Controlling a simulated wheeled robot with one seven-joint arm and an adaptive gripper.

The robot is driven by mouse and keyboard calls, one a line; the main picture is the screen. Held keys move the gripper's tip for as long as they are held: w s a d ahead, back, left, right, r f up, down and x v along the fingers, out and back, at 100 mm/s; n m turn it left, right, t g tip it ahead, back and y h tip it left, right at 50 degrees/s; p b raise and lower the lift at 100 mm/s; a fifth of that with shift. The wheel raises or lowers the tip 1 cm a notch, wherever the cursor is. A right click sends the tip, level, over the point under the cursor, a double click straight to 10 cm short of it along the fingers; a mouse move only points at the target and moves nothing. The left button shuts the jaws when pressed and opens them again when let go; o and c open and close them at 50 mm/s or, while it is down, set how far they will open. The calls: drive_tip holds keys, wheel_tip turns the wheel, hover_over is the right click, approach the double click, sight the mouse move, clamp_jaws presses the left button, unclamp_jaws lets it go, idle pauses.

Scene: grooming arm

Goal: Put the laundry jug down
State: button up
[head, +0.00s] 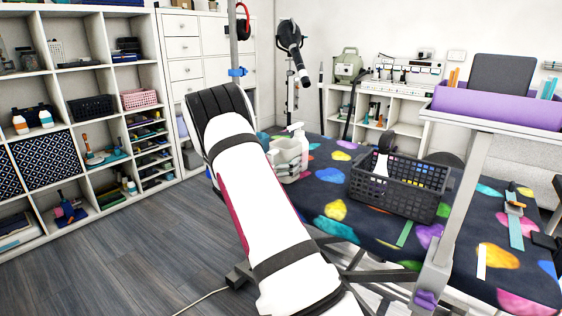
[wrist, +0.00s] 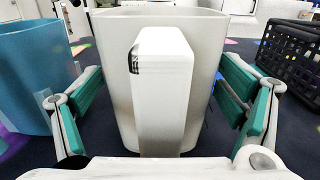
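The laundry jug (wrist: 113,75), a cream open-topped vessel, fills the middle of the wrist view. It is upright, and its white handle (wrist: 163,95) faces the wrist camera. My gripper (wrist: 163,80) has its teal-padded fingers on either side of the jug. The pads meet its side edges about halfway up, so it looks shut on the jug. In the head view the cream jug (head: 287,160) shows beside my arm, over the table's left part. I cannot tell whether the jug's base touches the table.
A blue container (wrist: 38,75) stands close left of the jug. A black basket (head: 385,197) stands to its right on the dark, colour-spotted table (head: 338,228). A post with a purple tray (head: 490,104) rises at the right.

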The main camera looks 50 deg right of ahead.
idle(0.3)
drive_tip(key=shift+r, duration=0.2)
drive_tip(key=s+a+p, duration=0.1)
drive_tip(key=a+p, duration=0.1)
drive_tip(key=a, duration=1)
drive_tip(key=s+a+r+m+g+y, duration=0.25)
drive_tip(key=s+a+r+m, duration=0.3)
drive_tip(key=s, duration=0.45)
drive_tip(key=s+a+r+m+g+y, duration=0.2)
drive_tip(key=s+a+r+m+y, duration=0.3)
drive_tip(key=s, duration=0.4)
drive_tip(key=s+a+m+t+y, duration=0.4)
drive_tip(key=s+a+m+y, duration=0.4)
drive_tip(key=s+a, duration=1.3)
drive_tip(key=a+y, duration=0.2)
drive_tip(key=shift+s+a+f, duration=0.2)
drive_tip(key=shift+s+a, duration=0.05)
drive_tip(key=shift+a, duration=0.1)
drive_tip(key=shift+m, duration=0.25)
